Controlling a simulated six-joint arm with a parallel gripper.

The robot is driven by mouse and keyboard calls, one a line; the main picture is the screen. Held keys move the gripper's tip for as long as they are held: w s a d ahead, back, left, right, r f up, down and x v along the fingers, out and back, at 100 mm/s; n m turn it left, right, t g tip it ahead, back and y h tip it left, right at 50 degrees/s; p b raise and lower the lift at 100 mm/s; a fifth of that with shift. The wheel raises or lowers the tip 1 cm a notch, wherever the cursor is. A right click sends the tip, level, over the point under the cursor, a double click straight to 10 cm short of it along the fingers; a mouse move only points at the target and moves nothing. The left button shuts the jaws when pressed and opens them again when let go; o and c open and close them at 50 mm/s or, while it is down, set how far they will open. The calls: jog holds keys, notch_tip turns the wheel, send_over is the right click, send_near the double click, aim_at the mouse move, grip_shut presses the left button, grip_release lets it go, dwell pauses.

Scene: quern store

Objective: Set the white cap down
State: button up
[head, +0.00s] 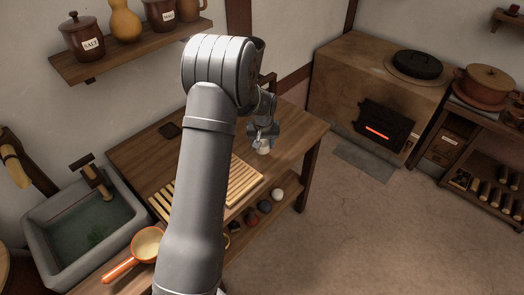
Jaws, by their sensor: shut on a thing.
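My gripper (263,142) is at the far right part of the wooden counter (302,132), small in the head view and pointing down. It is shut on the white cap (264,151), a small pale thing just below the fingers. Most of the cap is hidden by the gripper. I cannot tell whether its underside touches the counter or is a little above it.
A slatted wooden rack (243,181) lies nearer on the counter, partly behind my arm. An orange-handled ladle (147,243) and a stone sink (62,213) with water are at left. The counter's right end looks clear.

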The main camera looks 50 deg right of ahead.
aim_at(262, 156)
jog(key=shift+w+f, duration=0.2)
jog(key=shift+w, duration=0.05)
jog(key=shift+f, duration=1.95)
jog(key=shift+f, duration=0.15)
jog(key=o, duration=1)
jog(key=r, duration=0.4)
jog(key=s+a+r, duration=0.1)
jog(key=r, duration=0.7)
jog(key=shift+s+a+r, duration=0.15)
jog(key=shift+s, duration=0.05)
